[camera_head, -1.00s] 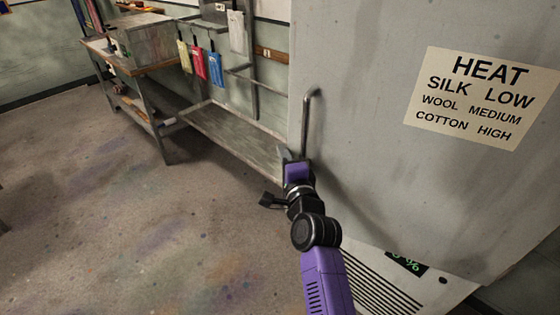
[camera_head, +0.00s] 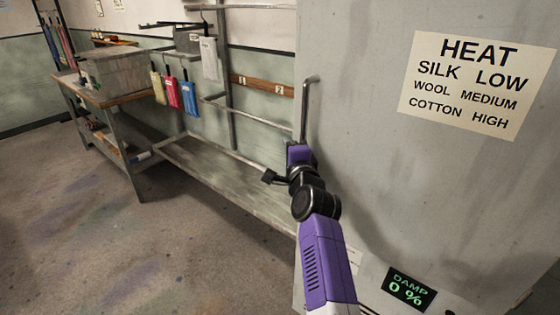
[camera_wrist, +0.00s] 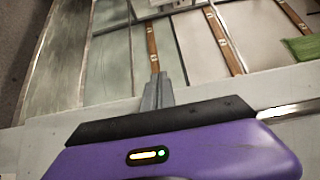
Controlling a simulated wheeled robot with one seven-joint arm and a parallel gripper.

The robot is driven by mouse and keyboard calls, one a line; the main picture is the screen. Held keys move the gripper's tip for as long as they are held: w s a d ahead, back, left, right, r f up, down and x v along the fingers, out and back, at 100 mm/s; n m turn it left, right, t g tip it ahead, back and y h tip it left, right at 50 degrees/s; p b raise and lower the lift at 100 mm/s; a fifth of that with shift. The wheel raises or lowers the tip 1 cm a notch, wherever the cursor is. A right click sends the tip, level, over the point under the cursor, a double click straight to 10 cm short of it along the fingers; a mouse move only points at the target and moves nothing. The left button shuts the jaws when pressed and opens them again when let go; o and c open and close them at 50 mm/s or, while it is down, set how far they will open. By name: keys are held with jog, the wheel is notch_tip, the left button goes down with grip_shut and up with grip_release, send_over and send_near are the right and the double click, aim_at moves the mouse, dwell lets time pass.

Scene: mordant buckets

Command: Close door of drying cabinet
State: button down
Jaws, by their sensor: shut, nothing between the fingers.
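The drying cabinet's grey door (camera_head: 370,150) fills the right of the head view, with a heat sign (camera_head: 465,85) on it. Its upright bar handle (camera_head: 305,105) is near the door's left edge. Whether the door is fully shut cannot be told. My purple arm reaches up along the door, and my gripper (camera_head: 299,146) is at the handle's lower end. The fingers are mostly hidden there. In the wrist view my gripper (camera_wrist: 157,90) shows its grey fingers together with nothing between them. A pale edge lies beneath them; contact cannot be told.
A damp display (camera_head: 408,289) reading 0 % is low on the cabinet. Left of the cabinet is a long low shelf (camera_head: 220,170) under a rack with coloured hanging tags (camera_head: 188,97). A workbench (camera_head: 125,97) with a grey box stands further left. The floor (camera_head: 80,220) at left is clear.

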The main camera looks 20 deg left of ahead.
jog(key=w, duration=0.1)
jog(key=w+b, duration=0.1)
jog(key=w, duration=0.1)
jog(key=shift+d, duration=0.4)
